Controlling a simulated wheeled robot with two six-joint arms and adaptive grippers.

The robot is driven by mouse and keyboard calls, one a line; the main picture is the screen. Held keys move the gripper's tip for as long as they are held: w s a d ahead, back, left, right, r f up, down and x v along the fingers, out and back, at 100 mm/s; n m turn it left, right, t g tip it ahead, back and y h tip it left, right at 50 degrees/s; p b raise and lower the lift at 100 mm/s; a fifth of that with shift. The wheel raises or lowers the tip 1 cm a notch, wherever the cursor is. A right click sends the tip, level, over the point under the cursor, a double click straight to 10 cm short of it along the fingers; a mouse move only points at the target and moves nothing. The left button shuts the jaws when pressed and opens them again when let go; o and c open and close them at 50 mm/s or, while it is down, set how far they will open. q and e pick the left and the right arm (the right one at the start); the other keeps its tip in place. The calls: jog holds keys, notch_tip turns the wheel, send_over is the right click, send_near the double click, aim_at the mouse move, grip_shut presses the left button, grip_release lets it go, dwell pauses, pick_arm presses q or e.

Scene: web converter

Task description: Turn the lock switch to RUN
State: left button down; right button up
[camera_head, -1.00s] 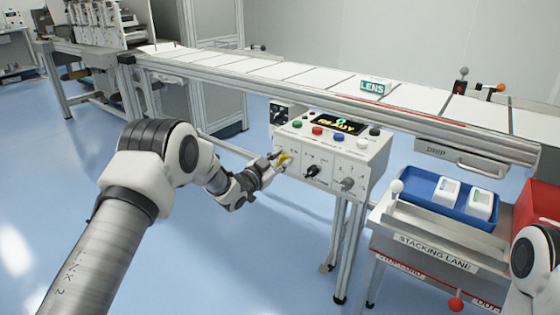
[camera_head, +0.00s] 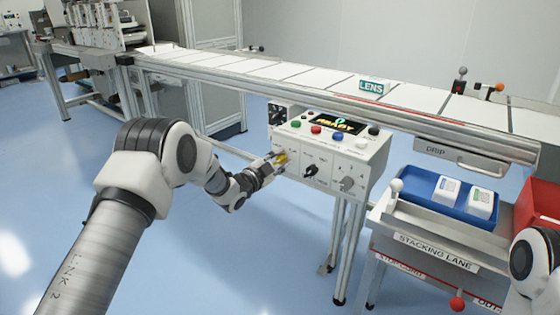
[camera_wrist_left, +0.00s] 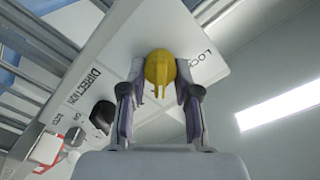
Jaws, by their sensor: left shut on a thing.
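The control box (camera_head: 327,158) stands in the middle of the head view, with a lit display and a row of coloured buttons on top. On its front face, at the left, is the yellow lock switch (camera_head: 281,158). My left gripper (camera_head: 277,161) is shut on it. In the left wrist view the yellow switch knob (camera_wrist_left: 160,70) sits between the two fingers of my left gripper (camera_wrist_left: 160,88), with the label starting "LOC" beside it. The knob's position marks are hidden. My right arm (camera_head: 536,262) shows only in part at the right edge; its gripper is out of the picture.
A black DIRECTION knob (camera_wrist_left: 103,115) is beside the lock switch. A conveyor (camera_head: 290,75) runs behind the box. A blue tray (camera_head: 440,205) with two white items stands to the right, on the stacking lane. Open floor lies below the box.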

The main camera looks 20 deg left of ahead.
pick_arm(q)
jog(key=c, duration=0.9)
grip_release()
jog(key=shift+o, duration=0.2)
jog(key=v, duration=1.2)
